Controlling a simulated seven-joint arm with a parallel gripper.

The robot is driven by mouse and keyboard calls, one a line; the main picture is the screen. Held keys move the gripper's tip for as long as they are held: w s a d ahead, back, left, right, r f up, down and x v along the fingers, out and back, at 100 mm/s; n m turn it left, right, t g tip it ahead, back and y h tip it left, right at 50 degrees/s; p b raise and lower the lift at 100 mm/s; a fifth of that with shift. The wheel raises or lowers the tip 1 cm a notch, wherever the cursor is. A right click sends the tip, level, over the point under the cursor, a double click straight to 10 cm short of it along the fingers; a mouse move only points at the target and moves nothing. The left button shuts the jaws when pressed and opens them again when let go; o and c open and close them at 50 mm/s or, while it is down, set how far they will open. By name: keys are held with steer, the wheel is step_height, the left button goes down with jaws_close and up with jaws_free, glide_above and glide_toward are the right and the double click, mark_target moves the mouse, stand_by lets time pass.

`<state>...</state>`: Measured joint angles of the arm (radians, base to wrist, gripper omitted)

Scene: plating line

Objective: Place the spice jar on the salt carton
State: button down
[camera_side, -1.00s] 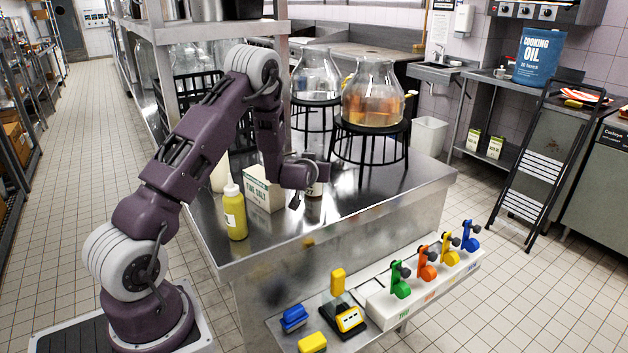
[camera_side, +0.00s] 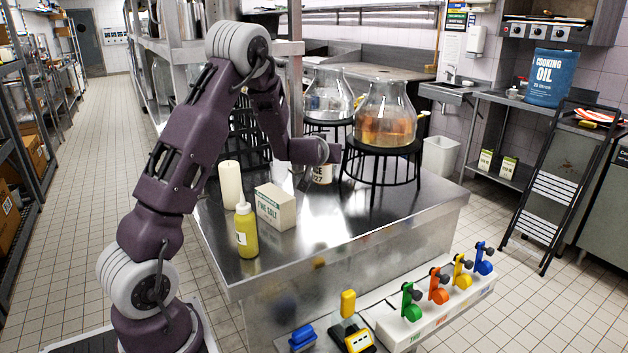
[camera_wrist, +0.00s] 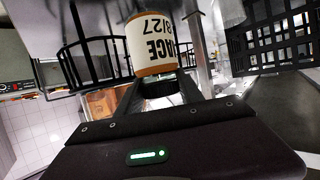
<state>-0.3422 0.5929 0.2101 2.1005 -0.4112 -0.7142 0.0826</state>
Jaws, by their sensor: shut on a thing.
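The spice jar (camera_side: 322,174) has a cream label with partly hidden dark lettering. My gripper (camera_side: 322,161) is shut on it, above the steel counter, right of and behind the salt carton. In the wrist view the jar (camera_wrist: 154,46) fills the upper middle, its label upside down, with an orange-brown band at the edge; my gripper (camera_wrist: 160,88) is at its lower end. The salt carton (camera_side: 276,208) is a pale box with green lettering, upright on the counter, its top clear. My arm partly hides the jar in the side view.
A yellow squeeze bottle (camera_side: 246,232) and a white candle-like cylinder (camera_side: 230,185) stand left of the carton. Glass flasks, one with amber liquid (camera_side: 385,128), sit on black stands (camera_side: 382,165) right of and behind my gripper. The counter's front right (camera_side: 350,225) is bare.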

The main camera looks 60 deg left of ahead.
steer(key=s+a+r+n+g+y, duration=0.2)
steer(key=s+a+r+n+g, duration=0.15)
steer(key=s+r, duration=0.7)
steer(key=shift+g, duration=0.25)
steer(key=s+f, duration=0.1)
steer(key=f, duration=0.2)
steer(key=s+f, duration=0.1)
steer(key=f, duration=0.7)
steer(key=shift+s+a+f, duration=0.1)
steer(key=shift+s+a, duration=0.05)
steer(key=shift+s, duration=0.25)
steer(key=shift+f, duration=0.2)
steer(key=shift+f, duration=0.1)
steer(key=c, duration=0.7)
jaws_free()
steer(key=shift+f, duration=0.1)
steer(key=shift+c, duration=0.2)
